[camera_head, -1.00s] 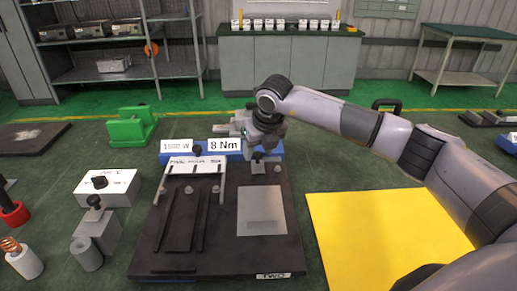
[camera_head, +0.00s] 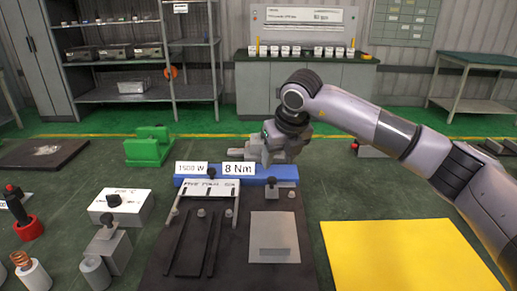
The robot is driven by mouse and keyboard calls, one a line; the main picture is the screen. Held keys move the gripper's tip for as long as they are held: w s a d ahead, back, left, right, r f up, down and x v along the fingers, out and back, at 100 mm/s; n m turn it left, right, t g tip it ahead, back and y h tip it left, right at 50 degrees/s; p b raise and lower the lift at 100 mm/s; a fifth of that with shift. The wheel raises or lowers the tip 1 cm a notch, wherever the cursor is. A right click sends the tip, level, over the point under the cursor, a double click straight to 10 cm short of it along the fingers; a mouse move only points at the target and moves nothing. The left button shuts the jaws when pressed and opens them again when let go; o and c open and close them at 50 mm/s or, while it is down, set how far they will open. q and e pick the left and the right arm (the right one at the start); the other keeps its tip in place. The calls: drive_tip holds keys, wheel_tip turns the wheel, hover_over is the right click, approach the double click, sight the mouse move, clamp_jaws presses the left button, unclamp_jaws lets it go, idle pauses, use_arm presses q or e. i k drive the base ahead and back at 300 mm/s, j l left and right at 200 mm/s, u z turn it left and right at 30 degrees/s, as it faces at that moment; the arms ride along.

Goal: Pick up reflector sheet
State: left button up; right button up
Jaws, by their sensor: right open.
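A flat light-grey sheet, which looks like the reflector sheet (camera_head: 274,228), lies on the right part of the black board (camera_head: 225,252). A slightly darker grey strip shows near its front edge. My right gripper (camera_head: 268,160) is open and empty. It hangs beyond the sheet, above and behind the blue bar at the board's back edge, clear of the sheet. My left gripper is not in view.
A blue bar (camera_head: 258,172) with "1500 W" and "8 Nm" labels stands behind the sheet, with a small grey block (camera_head: 272,187) in front. A white bracket (camera_head: 211,187) and dark rails are to the left. A yellow mat (camera_head: 395,262) lies right.

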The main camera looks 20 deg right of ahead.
sight(274, 238)
drive_tip(key=k, duration=1)
